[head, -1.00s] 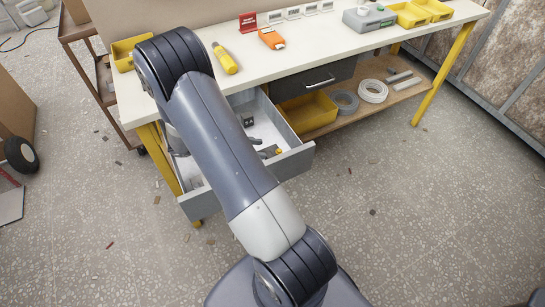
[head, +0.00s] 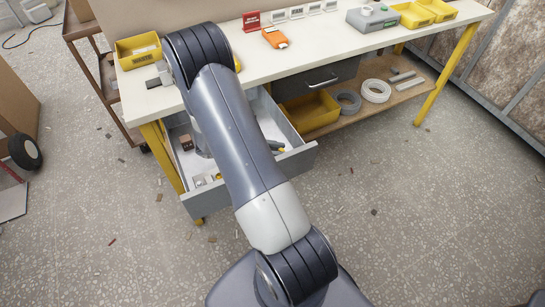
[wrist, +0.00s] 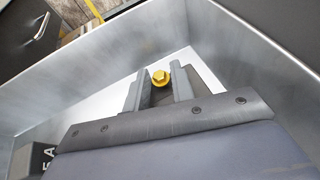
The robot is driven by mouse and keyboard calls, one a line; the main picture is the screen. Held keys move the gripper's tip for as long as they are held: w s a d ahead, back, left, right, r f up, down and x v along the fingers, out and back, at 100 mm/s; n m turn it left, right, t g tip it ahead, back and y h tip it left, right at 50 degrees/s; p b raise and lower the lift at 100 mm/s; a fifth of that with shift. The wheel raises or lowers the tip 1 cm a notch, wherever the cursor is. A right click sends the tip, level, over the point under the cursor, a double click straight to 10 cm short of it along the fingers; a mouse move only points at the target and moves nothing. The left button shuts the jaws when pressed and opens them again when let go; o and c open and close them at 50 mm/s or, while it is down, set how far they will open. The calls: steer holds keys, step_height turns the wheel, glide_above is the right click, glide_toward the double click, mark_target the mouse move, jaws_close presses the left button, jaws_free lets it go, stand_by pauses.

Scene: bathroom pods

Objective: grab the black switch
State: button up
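My gripper (wrist: 160,84) is low inside the open grey drawer (head: 300,160). A dark block with pale lettering (wrist: 35,158), possibly the black switch, is at the lower left of the wrist view, outside the fingers and partly cut off. In the head view my arm hides much of the drawer and most of the gripper. A small brown-dark block (head: 186,143) lies in the drawer's left part.
The drawer walls (wrist: 95,60) rise close around the gripper. The white worktop (head: 330,45) above holds an orange device (head: 274,38) and yellow bins (head: 138,50). A yellow bin (head: 310,112) and cable coils (head: 376,91) sit on the lower shelf.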

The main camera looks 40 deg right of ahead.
jaws_close()
steer(key=shift+r, duration=0.1)
